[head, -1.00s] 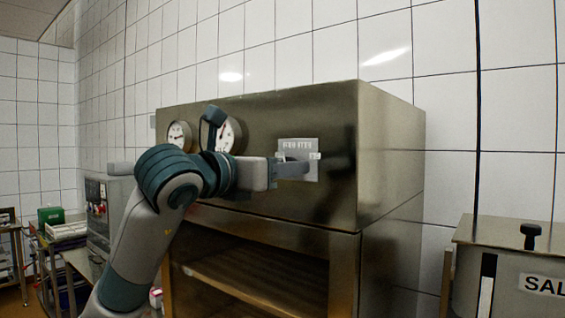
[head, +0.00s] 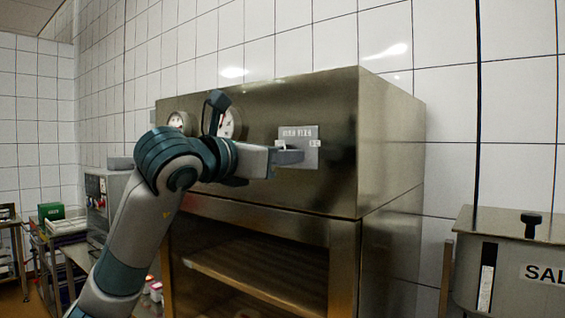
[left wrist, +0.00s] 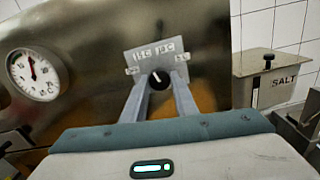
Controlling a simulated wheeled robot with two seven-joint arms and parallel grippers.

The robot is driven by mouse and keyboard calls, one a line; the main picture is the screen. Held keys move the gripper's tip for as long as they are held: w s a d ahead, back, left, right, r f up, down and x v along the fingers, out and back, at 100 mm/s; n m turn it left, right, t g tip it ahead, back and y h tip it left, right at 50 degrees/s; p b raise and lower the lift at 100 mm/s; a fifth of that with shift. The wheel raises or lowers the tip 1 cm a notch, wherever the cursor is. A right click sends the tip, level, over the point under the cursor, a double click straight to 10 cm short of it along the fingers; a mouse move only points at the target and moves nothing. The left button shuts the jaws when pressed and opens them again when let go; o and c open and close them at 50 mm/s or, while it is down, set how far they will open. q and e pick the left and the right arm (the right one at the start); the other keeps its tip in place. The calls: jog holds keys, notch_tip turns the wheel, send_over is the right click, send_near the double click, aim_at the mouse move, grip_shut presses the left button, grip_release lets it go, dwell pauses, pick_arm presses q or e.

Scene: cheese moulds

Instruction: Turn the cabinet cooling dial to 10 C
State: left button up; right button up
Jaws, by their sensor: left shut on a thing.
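The cooling dial is a small dark knob (left wrist: 160,79) on a pale label plate (left wrist: 158,57) in the left wrist view. A light mark on the knob points roughly up, slightly left. The plate's temperature labels are too blurred to read surely. In the head view the plate (head: 307,134) is on the cabinet's (head: 336,130) upper front, and the knob is hidden by my fingers. My left gripper (left wrist: 160,84) is shut on the knob, one finger at each side; it also shows in the head view (head: 296,156), reaching in from the left. My right gripper is not in view.
Round white gauges sit left of the dial, one clear in the left wrist view (left wrist: 33,74) and partly behind my arm in the head view (head: 229,123). The cabinet's shelf opening (head: 255,265) lies below. A steel SALT bin (head: 510,262) stands at the right.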

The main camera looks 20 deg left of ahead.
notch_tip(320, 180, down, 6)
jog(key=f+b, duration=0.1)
jog(key=b, duration=0.5)
pick_arm(q)
jog(key=m, duration=0.7)
jog(key=shift+a+m+b, duration=0.1)
jog(key=shift+m+b, duration=0.2)
jog(key=shift+b, duration=0.05)
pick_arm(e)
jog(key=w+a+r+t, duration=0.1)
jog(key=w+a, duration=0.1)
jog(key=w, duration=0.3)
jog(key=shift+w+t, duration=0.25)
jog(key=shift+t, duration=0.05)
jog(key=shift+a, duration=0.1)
pick_arm(q)
jog(key=o, duration=1)
jog(key=shift+b+v, duration=2.95)
jog(key=shift+v, duration=5.8)
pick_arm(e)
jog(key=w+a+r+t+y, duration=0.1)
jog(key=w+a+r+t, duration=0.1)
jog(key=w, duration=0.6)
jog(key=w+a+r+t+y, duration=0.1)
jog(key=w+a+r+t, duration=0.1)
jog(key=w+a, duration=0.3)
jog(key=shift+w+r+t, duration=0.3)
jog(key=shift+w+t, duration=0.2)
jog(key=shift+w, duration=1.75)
